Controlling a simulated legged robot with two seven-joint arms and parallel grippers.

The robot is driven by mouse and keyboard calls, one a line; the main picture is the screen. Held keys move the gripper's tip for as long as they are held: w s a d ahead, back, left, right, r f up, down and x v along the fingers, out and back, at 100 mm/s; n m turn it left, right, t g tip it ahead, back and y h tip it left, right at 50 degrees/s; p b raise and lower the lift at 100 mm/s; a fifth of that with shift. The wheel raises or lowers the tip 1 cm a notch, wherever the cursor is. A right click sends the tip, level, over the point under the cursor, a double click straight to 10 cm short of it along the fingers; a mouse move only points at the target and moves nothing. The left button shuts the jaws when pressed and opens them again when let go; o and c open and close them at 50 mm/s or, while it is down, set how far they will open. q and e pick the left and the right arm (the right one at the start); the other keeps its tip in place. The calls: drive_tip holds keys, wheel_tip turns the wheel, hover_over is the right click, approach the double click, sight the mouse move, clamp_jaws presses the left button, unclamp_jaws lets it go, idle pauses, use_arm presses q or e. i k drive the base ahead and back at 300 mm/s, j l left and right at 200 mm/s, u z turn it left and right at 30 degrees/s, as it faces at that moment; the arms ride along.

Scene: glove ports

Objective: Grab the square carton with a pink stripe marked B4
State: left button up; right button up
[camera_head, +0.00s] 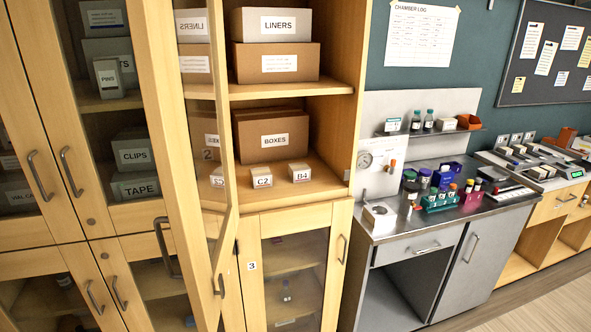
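The carton marked B4 (300,172) is a small pale box at the front right of an open cabinet's shelf, below the large brown box labelled BOXES. Its label faces me; I cannot make out a pink stripe at this size. A similar small carton marked C2 (262,178) stands to its left with a gap between them. Another small carton (217,176) shows through the door glass further left, its label not clearly readable. Neither of my grippers is in view, and nothing touches the B4 carton.
The glass cabinet door (203,120) stands open toward me, left of the shelf opening. The cabinet's right side panel (345,110) is close to B4's right. The BOXES box (271,136) stands behind. A steel bench (400,228) with bottles is at right.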

sight(298, 172)
drive_tip(key=i+l+u, duration=0.15)
drive_tip(key=l, duration=0.25)
drive_tip(key=i+l+u, duration=0.15)
drive_tip(key=l, duration=0.25)
drive_tip(key=i+l+u, duration=0.15)
drive_tip(key=l, duration=0.3)
drive_tip(key=l+u, duration=0.2)
drive_tip(key=l, duration=0.25)
